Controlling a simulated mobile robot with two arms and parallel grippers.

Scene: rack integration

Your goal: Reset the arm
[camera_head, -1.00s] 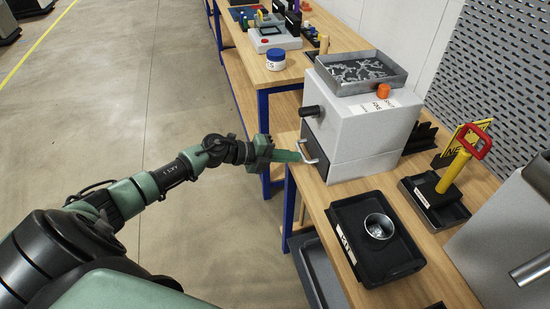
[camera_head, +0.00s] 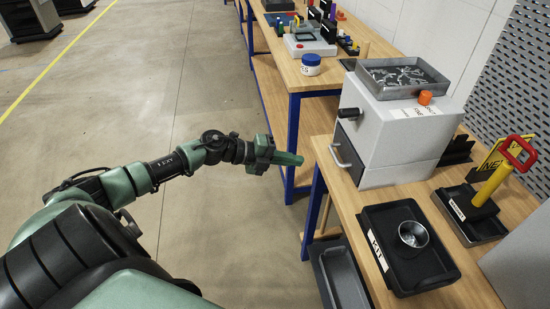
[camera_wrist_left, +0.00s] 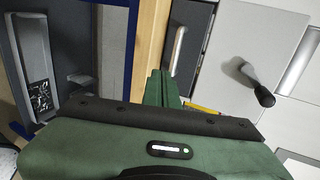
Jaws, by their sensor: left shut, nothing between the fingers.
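My left arm reaches in from the left in the head view. Its green left gripper (camera_head: 299,159) is shut and empty, in the air left of the workbench edge. The gripper also shows in the left wrist view (camera_wrist_left: 163,76), with its fingers together. A white and grey box machine (camera_head: 395,135) stands on the bench to the right, with a black knob (camera_head: 350,113) and a metal handle (camera_head: 340,156) on its front. The fingertips are apart from the handle. My right gripper is not in view.
A black tray (camera_head: 440,277) with a metal cup (camera_head: 413,234) sits on the wooden bench. A yellow tool with a red handle (camera_head: 494,180) stands behind it. A grey bin (camera_head: 342,281) is low beside the bench. Open floor (camera_head: 210,60) lies to the left.

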